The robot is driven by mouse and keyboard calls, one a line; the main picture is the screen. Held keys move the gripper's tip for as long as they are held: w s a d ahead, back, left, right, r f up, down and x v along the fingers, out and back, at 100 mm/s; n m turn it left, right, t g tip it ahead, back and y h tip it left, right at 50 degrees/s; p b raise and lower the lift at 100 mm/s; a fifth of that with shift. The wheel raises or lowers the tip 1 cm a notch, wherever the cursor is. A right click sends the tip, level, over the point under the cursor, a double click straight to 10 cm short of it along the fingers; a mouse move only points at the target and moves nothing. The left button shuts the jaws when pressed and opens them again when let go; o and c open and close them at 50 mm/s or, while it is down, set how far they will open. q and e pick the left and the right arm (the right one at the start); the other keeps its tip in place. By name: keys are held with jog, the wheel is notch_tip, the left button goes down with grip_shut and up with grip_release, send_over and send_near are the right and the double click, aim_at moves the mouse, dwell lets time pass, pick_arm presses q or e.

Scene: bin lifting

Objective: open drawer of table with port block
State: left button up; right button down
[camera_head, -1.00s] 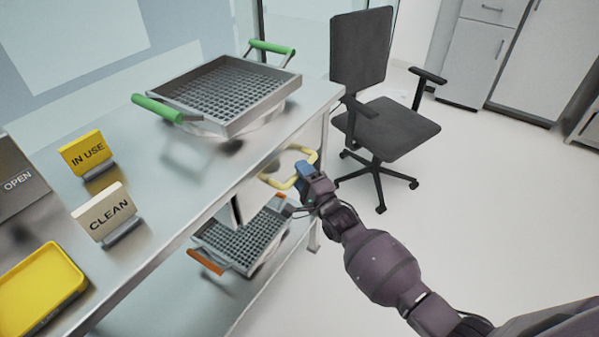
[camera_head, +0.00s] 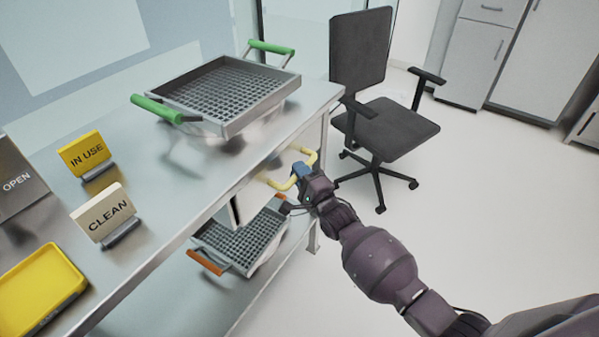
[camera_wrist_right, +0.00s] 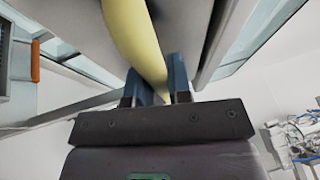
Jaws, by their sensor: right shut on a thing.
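A yellow bar handle (camera_head: 281,185) sits at the edge of the metal table (camera_head: 165,235), below its top. My right gripper (camera_head: 302,172) is shut on this handle. In the right wrist view the blue fingers of my right gripper (camera_wrist_right: 158,85) stand on both sides of the yellow handle (camera_wrist_right: 136,38). The drawer body is mostly hidden under the table top, and I cannot tell how far out it is. No port block can be made out for certain. My left gripper is not in view.
A grey basket with green handles (camera_head: 228,95) stands on the table top. An "IN USE" sign (camera_head: 85,152), a "CLEAN" sign (camera_head: 103,212) and a yellow tray (camera_head: 38,290) are at left. An orange-handled basket (camera_head: 240,243) is on the lower shelf. A black chair (camera_head: 385,130) stands behind my right arm.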

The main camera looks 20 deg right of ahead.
jog(key=s+d+p, duration=0.5)
jog(key=s+d, duration=1)
jog(key=s, duration=0.4)
jog(key=shift+s+d, duration=0.2)
jog(key=shift+s, duration=0.2)
jog(key=c, duration=1.1)
grip_release()
jog(key=shift+o, duration=0.2)
jog(key=v, duration=1)
jog(key=shift+s, duration=0.4)
jog(key=shift+d+f, duration=0.1)
